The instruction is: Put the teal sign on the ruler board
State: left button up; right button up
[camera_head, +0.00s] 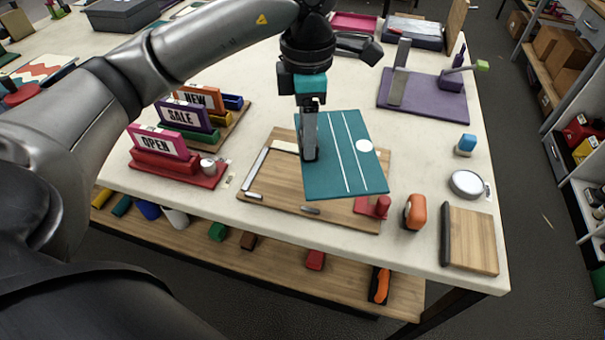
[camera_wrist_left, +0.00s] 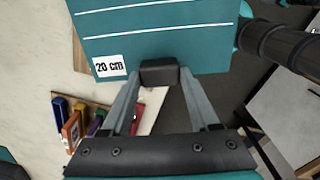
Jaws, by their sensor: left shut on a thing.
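The teal sign (camera_head: 345,175) is a flat panel with two white lines and a white dot. My left gripper (camera_head: 310,155) is shut on its left part, with the sign roughly flat over the right half of the ruler board (camera_head: 277,178). In the left wrist view the sign (camera_wrist_left: 165,35) fills the top and bears a "20 cm" label; the fingertips (camera_wrist_left: 160,72) meet at its edge. The wooden board has a metal strip on its left edge and a red block at its front right corner. I cannot tell whether the sign touches the board. My right gripper is not in view.
Sign holders reading OPEN (camera_head: 160,143), SALE and NEW stand left of the board. An orange object (camera_head: 415,211), a round silver tin (camera_head: 466,184) and a small wooden board (camera_head: 472,240) lie right. A purple stand (camera_head: 425,97) is behind right. Bare tabletop surrounds the board's back.

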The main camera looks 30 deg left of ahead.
pick_arm(q)
jog(key=n, duration=0.2)
jog(key=a+r+n+p, duration=0.1)
jog(key=n, duration=0.1)
jog(key=r+n, duration=0.1)
jog(key=n, duration=0.1)
jog(key=shift+w+a+n, duration=0.3)
jog(key=shift+w+n, duration=0.1)
jog(key=f+n, duration=0.2)
jog(key=f, duration=0.4)
jog(key=a+f+n, duration=0.1)
jog(key=f+n, duration=0.1)
jog(key=f, duration=0.4)
jog(key=f+n, duration=0.2)
jog(key=f, duration=0.4)
jog(key=shift+w+a+f, duration=0.25)
jog(key=shift+a+f, duration=0.05)
jog(key=o, duration=1)
jog(key=shift+f, duration=0.2)
jog(key=shift+c, duration=0.2)
jog(key=o, duration=0.5)
jog(key=shift+r, duration=0.1)
